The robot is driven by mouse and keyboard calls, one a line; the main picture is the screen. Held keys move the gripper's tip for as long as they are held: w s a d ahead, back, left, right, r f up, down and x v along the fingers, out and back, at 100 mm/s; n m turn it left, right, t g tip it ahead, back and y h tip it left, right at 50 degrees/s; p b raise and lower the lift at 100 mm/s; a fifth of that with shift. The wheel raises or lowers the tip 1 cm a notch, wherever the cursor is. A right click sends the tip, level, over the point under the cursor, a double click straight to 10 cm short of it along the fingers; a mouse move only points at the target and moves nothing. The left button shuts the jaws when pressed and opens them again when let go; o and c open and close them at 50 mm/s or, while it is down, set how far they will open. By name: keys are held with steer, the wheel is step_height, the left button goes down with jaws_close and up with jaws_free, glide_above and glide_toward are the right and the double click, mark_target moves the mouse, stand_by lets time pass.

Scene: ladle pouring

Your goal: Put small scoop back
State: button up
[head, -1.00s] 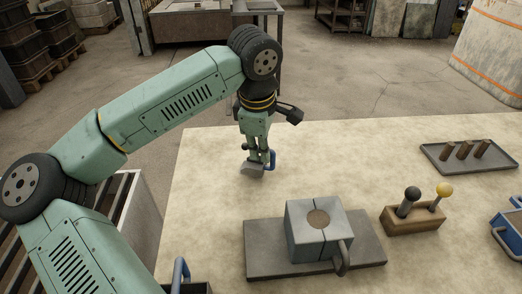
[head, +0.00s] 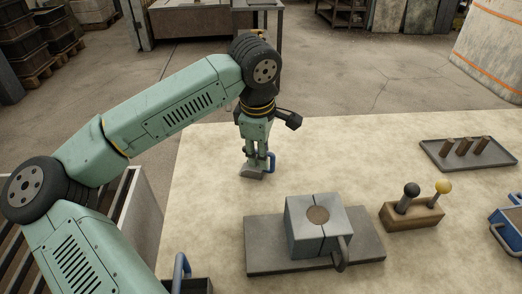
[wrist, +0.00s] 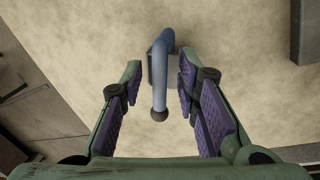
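The small scoop has a grey head (head: 252,173) and a blue bent handle (head: 271,161). In the head view it is at the tabletop's far left part, directly under my gripper (head: 258,158). In the wrist view the blue handle (wrist: 160,85) stands between my gripper's two purple-padded fingers (wrist: 159,82), with a visible gap on each side. The fingers are open around the handle and do not appear to press on it. The grey head is mostly hidden behind the handle in the wrist view.
A grey block mould (head: 318,238) with a round brown top stands on a dark plate (head: 270,262). A wooden block (head: 412,217) carries black and yellow knobs. A tray (head: 435,158) holds three brown rods. Another blue handle (head: 180,270) rises at bottom left. The table around the scoop is clear.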

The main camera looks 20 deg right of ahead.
step_height(320, 180, up, 12)
steer(key=s+a+b, duration=0.1)
steer(key=s, duration=0.1)
steer(key=shift+b, duration=0.35)
